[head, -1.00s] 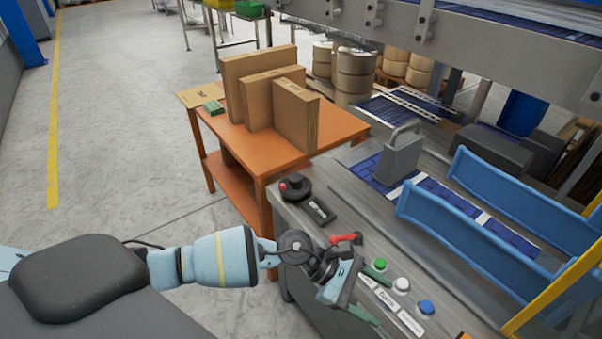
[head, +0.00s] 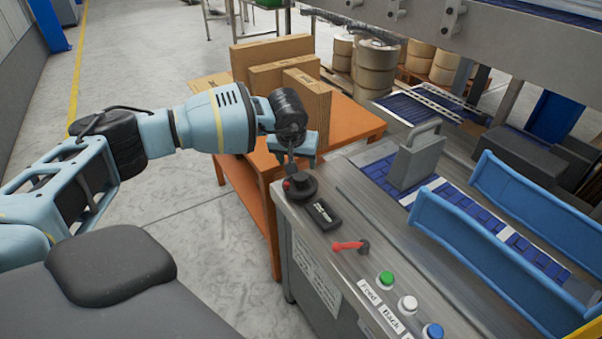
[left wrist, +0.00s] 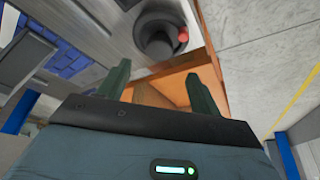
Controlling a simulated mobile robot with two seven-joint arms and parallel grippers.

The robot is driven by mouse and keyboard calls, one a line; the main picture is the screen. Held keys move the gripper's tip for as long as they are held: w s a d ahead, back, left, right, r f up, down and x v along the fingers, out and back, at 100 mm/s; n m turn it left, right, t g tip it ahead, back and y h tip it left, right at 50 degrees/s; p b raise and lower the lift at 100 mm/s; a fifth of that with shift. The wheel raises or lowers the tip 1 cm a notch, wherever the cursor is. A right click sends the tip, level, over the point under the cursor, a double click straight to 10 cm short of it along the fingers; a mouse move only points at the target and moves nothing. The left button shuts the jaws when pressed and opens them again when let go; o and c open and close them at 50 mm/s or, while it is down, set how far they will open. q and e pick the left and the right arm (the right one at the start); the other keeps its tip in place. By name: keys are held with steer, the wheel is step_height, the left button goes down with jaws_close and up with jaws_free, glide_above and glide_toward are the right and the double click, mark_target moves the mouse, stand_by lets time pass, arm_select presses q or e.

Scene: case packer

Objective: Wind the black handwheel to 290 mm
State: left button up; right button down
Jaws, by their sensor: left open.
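The black handwheel (head: 303,190) lies flat on the near left corner of the machine's grey top, with a small red knob (head: 287,184) on its left side. The left wrist view also shows the handwheel (left wrist: 155,40), beyond the fingertips. Beside it is a black readout (head: 322,213); its figures are too small to read. My left gripper (head: 297,158) is above and just behind the handwheel, apart from it. Its two dark green fingers (left wrist: 163,75) are open with nothing between them. My right gripper is not in view.
A red lever (head: 348,246) and green, white and blue buttons (head: 407,304) stand along the panel's front. A grey block with a handle (head: 416,160) and blue guide rails (head: 480,235) lie to the right. An orange table (head: 345,118) with cardboard boxes (head: 284,78) is behind.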

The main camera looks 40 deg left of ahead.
mark_target(300, 175)
arm_select(q)
steer(key=x, duration=0.6)
steer(key=shift+f+b, duration=0.3)
steer(key=shift+f, duration=0.05)
steer(key=shift+w+f, duration=0.3)
steer(key=shift+f, duration=0.25)
steer(key=shift+c, duration=0.4)
steer(key=c, duration=0.9)
